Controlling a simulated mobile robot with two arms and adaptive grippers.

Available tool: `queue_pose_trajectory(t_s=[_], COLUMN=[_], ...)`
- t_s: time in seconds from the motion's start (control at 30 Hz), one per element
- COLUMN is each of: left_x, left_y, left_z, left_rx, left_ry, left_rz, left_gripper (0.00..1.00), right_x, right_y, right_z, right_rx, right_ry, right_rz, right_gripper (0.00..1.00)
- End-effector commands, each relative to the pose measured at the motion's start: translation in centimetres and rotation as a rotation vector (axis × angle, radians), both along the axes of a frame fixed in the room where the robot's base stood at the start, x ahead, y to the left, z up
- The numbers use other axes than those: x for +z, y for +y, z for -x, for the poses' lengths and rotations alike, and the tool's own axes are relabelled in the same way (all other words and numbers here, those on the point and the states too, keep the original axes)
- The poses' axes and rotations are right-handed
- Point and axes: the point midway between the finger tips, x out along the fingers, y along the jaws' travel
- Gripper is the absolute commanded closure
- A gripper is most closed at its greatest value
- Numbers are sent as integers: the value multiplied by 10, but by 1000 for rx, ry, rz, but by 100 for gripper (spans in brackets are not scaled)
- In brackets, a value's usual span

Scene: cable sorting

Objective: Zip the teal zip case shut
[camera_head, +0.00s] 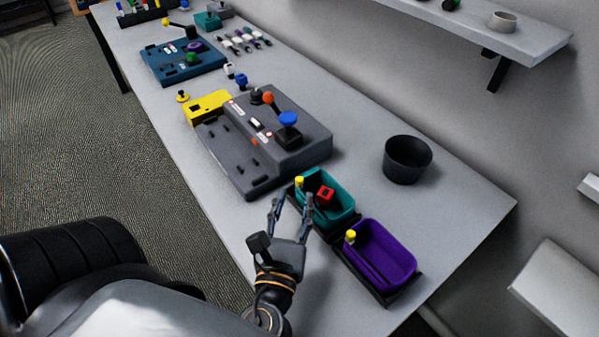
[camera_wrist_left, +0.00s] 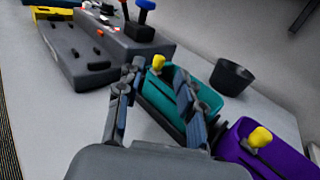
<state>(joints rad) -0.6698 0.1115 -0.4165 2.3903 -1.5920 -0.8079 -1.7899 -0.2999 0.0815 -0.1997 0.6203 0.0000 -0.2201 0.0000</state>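The teal zip case (camera_head: 345,208) sits at the near end of the table in a dark holder, with a yellow pull tab (camera_head: 299,182) at its left end. A red block-like thing (camera_head: 325,196) shows in its top opening. In the left wrist view the teal case (camera_wrist_left: 208,98) is partly hidden by a finger, and its yellow tab (camera_wrist_left: 158,62) shows between the fingertips. My left gripper (camera_head: 292,202) is open, with its fingers spread on either side near the tab. I cannot tell whether they touch the case. My right gripper is not in view.
A purple case (camera_head: 385,250) with a yellow tab stands beside the teal one. A grey device (camera_head: 265,135) with knobs lies just beyond. A black cup (camera_head: 407,160) stands to the right. The table (camera_head: 455,205) is clear at right; a shelf (camera_head: 480,28) juts from the wall.

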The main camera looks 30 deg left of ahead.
Motion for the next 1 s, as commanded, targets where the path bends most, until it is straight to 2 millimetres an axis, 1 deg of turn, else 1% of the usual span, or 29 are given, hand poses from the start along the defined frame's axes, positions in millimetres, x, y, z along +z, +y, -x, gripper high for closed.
queue_pose_trajectory(t_s=[0.03,0.1,0.3,0.5,0.77,0.8,0.87,0.9,0.93,0.97,1.0], left_x=[5,4,2,0,0,0,0,0,0,0,0], left_y=[5,10,22,27,28,28,27,27,27,27,27], left_z=[-11,-23,-49,-59,-60,-60,-60,-60,-60,-60,-60], left_rx=[1,0,-1,-2,-1,-1,-1,-1,-1,-1,-1], left_ry=[-5,-3,-1,1,2,2,1,1,1,1,1], left_rz=[-3,-3,-3,-2,-1,-1,0,0,0,0,0], left_gripper=[63,63,63,63,63,71,83,91,97,100,100], right_x=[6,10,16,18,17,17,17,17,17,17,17], right_y=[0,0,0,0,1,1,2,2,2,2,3], right_z=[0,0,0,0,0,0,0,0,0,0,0], right_rx=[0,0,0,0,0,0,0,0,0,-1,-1], right_ry=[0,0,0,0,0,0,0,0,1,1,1], right_rz=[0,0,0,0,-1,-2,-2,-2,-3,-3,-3], right_gripper=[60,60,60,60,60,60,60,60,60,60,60])
